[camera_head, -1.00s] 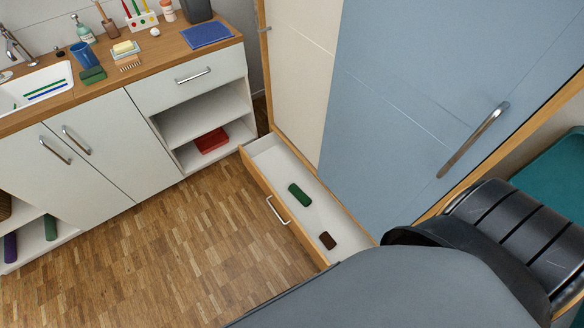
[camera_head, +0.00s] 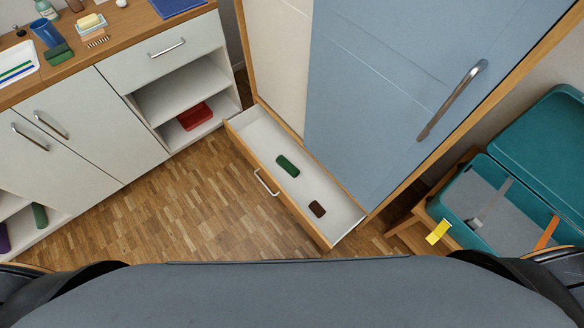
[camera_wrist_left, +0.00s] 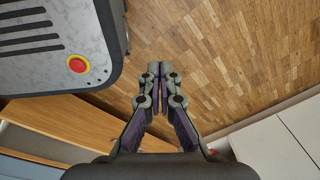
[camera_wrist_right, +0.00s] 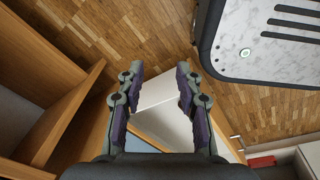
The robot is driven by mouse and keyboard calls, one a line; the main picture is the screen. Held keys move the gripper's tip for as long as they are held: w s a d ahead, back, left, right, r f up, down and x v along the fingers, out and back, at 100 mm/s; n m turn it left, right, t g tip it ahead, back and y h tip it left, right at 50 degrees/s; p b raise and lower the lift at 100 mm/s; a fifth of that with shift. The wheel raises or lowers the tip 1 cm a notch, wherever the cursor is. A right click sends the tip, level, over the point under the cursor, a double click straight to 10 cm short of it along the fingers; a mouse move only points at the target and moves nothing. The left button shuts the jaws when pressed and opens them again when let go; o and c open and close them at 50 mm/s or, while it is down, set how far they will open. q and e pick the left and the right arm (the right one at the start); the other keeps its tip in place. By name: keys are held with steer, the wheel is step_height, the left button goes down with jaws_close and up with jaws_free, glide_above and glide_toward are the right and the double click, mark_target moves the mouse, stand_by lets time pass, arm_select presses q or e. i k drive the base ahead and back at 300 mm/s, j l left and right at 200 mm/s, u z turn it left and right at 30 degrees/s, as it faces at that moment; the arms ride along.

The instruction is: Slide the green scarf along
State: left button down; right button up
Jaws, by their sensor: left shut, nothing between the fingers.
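The green scarf (camera_head: 287,166) appears as a small dark green folded bundle lying in the open drawer (camera_head: 325,238), in the head view. A dark brown bundle (camera_head: 317,209) lies in the same drawer, nearer its right end. My left gripper (camera_wrist_left: 160,75) is shut and empty, with wood floor beyond it in the left wrist view. My right gripper (camera_wrist_right: 158,82) is open in the right wrist view, with a pale panel, perhaps part of the drawer, beyond its fingers. Neither gripper shows in the head view, and the scarf cannot be made out in either wrist view.
The drawer front has a metal handle (camera_head: 266,183). A tall wardrobe with a blue door (camera_head: 390,90) rises behind it. An open teal suitcase (camera_head: 483,240) rests on a wooden stand at right. White cabinets (camera_head: 80,125) stand at left. Parquet floor (camera_head: 190,215) lies clear in front.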

mark_target(283, 163)
steer(key=z, duration=1.45)
steer(key=j+z, duration=0.2)
steer(key=j, duration=1.1)
